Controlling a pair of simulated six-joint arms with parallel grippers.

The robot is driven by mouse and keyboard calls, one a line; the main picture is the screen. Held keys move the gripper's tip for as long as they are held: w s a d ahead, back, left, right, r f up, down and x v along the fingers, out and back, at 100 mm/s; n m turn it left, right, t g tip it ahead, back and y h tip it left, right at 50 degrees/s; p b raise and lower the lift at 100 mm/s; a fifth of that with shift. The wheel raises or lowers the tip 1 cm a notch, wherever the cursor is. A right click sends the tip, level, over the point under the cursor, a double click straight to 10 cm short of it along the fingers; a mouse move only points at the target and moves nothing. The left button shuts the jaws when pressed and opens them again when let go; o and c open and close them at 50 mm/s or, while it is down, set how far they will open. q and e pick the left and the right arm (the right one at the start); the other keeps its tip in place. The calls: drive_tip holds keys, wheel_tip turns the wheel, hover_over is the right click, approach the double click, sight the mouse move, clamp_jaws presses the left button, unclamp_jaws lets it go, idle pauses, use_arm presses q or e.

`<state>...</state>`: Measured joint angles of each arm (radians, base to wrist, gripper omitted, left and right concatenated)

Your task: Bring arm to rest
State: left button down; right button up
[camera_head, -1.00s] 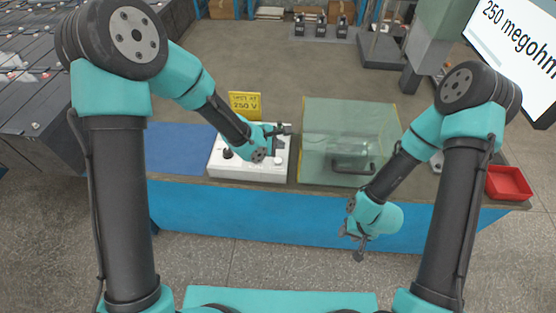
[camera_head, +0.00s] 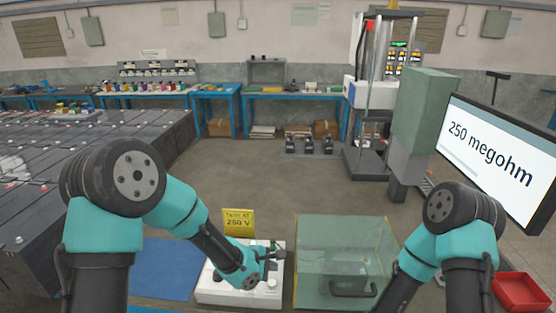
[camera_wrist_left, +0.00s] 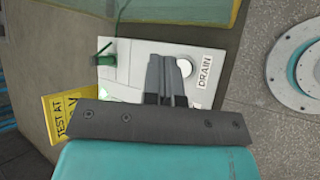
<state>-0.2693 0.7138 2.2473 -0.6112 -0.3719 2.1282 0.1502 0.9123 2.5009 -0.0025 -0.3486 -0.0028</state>
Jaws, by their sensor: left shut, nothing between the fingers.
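My left gripper (camera_head: 279,254) hovers at the white test box (camera_head: 240,292), shut and empty. In the left wrist view its closed fingers (camera_wrist_left: 168,62) point over the white panel (camera_wrist_left: 140,52), between a green lever (camera_wrist_left: 104,48) and a round white button (camera_wrist_left: 185,66) beside a "DRAIN" label (camera_wrist_left: 205,70). I cannot tell whether the fingertips touch the panel. My right arm (camera_head: 420,262) comes in at the lower right; its gripper is below the head view's edge.
A yellow "TEST AT 250 V" sign (camera_head: 239,222) stands behind the box. A clear case (camera_head: 340,235) with a black handle stands right of it, a blue mat (camera_head: 165,265) left. A red tray (camera_head: 522,292) sits far right. The screen (camera_head: 495,155) reads "250 megohm".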

use_arm(q)
drive_tip(key=a+m, duration=0.1)
drive_tip(key=s+f+m, duration=0.1)
drive_tip(key=a+f+m+y, duration=0.1)
drive_tip(key=m, duration=0.1)
drive_tip(key=shift+s+a, duration=0.2)
drive_tip(key=shift+a, duration=0.15)
drive_tip(key=s+a+f+m+y, duration=0.1)
drive_tip(key=s+a+m, duration=0.1)
drive_tip(key=s+a+f+m, duration=0.1)
drive_tip(key=a+f+m, duration=0.1)
drive_tip(key=m, duration=0.1)
drive_tip(key=s+a+f+m+y, duration=0.1)
drive_tip(key=s+a+f+m, duration=0.1)
drive_tip(key=m, duration=0.1)
drive_tip(key=shift+s+y, duration=0.3)
drive_tip(key=shift+s, duration=0.05)
drive_tip(key=s+a+f+m+g, duration=0.1)
drive_tip(key=s+a+f+g, duration=0.3)
drive_tip(key=s+a+f, duration=0.7)
drive_tip(key=s+f, duration=0.1)
drive_tip(key=s, duration=0.2)
drive_tip(key=shift+s+f, duration=0.2)
drive_tip(key=shift+s, duration=0.05)
drive_tip(key=c, duration=1.9)
unclamp_jaws()
